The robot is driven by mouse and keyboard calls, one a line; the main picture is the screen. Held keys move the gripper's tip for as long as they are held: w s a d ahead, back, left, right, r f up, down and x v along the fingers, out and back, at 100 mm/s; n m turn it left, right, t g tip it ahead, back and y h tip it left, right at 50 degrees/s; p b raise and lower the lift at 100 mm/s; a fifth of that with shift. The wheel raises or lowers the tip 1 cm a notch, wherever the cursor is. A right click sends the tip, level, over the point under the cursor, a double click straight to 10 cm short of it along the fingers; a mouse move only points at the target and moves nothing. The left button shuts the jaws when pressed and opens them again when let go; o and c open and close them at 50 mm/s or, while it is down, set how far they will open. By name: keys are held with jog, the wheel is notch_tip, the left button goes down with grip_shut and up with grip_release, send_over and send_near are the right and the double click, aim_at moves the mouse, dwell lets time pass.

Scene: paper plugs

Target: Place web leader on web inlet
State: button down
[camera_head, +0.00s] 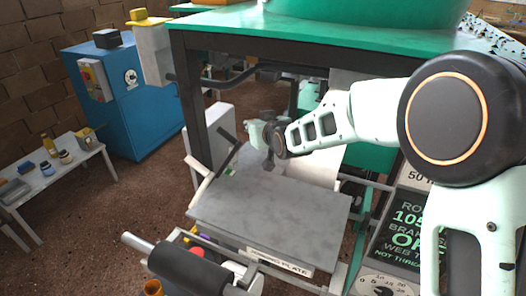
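My arm reaches in from the right, and its end with my gripper (268,163) is over the back edge of a grey flat plate (270,215). The gripper's fingers are small, dark and partly hidden by my wrist, so I cannot tell whether they are open or shut. A pale sheet (318,168), possibly the web leader, lies behind the plate, right of my gripper. I cannot tell whether the gripper touches it. No part is clearly marked as the web inlet. The plate's front label (280,262) ends in "PLATE".
A green-topped machine frame (190,100) stands over the work area. A dark roller (190,268) is at the front left. A black sign (405,225) with "WEB" and "NOT THREADED" text stands right. A blue cabinet (130,110) and white bench (60,175) are left, with bare floor between.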

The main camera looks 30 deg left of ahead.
aim_at(254, 161)
jog(key=shift+w+a+f, duration=0.1)
jog(key=shift+f, duration=0.1)
notch_tip(254, 161, down, 10)
jog(key=shift+r+p, duration=0.2)
jog(key=shift+p, duration=0.25)
jog(key=shift+f, duration=0.15)
jog(key=c, duration=1.9)
grip_release()
